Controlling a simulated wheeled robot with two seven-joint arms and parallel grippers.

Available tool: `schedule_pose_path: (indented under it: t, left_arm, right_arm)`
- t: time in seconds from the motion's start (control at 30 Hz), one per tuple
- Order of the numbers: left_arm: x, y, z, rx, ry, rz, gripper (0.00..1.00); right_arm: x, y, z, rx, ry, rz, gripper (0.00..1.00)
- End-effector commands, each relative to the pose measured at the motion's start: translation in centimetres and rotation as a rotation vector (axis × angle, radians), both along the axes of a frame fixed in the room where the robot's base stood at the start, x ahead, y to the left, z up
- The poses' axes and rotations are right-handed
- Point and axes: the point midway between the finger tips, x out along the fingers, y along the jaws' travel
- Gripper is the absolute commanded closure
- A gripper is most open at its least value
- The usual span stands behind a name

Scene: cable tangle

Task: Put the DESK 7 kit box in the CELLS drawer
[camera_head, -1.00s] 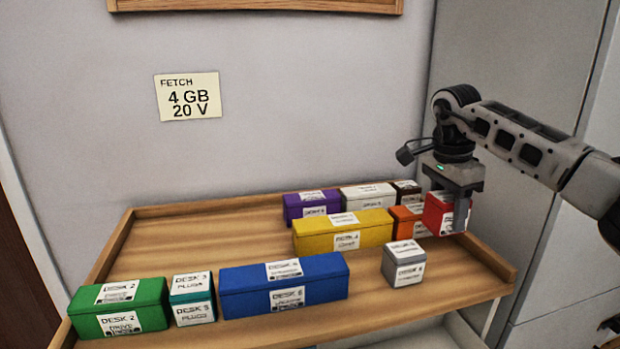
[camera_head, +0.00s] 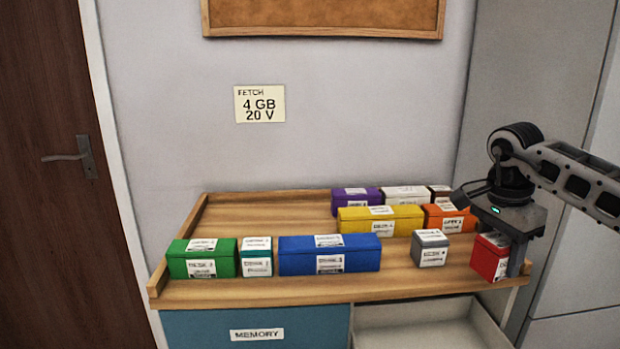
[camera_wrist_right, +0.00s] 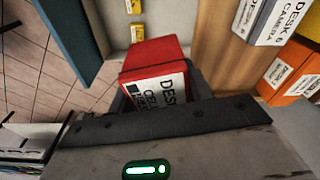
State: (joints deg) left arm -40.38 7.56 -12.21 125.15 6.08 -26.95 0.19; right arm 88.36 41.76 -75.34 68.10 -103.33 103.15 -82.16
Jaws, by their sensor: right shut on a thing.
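My right gripper (camera_head: 507,262) is shut on a red box (camera_head: 488,258) at the right end of the wooden tabletop. The red box also fills the middle of the right wrist view (camera_wrist_right: 152,62); its white label reads DESK and a partly cut-off word like CELLS, with the number unclear. In the head view it hangs near the front right edge, and whether it touches the top I cannot tell. Below the top on the right is an open pale drawer (camera_head: 430,331); no CELLS label shows on it. My left gripper is out of view.
A grey box (camera_head: 430,248) stands just left of the red one. Blue (camera_head: 330,256), teal and green boxes line the front left; yellow, orange, purple and white boxes stand behind. A blue drawer marked MEMORY (camera_head: 257,328) is left of the open drawer. Small yellow items (camera_wrist_right: 135,18) lie in the drawer.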

Motion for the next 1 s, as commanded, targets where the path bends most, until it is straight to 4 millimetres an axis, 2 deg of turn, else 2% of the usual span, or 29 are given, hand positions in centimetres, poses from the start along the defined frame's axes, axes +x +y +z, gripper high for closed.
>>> schedule_pose_path:
  t: [0.13,0.33,0.5,0.7,0.83,1.0]
  left_arm:
    - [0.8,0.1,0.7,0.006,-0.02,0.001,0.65]
    - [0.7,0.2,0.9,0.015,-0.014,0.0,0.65]
    - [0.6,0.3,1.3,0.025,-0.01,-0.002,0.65]
    - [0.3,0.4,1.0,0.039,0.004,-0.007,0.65]
    - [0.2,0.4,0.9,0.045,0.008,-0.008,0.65]
    - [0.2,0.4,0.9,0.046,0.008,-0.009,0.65]
  right_arm:
    - [-1.1,1.8,-1.1,0.0,0.001,0.165,0.81]
    - [-3.9,5.1,-3.2,0.002,0.002,0.463,0.81]
    - [-8.5,9.0,-5.3,0.004,0.002,0.829,0.81]
    - [-13.8,12.3,-6.8,0.004,0.001,1.157,0.81]
    - [-15.6,13.3,-7.1,0.003,0.0,1.259,0.81]
    - [-16.2,13.6,-7.3,0.004,-0.001,1.294,0.81]
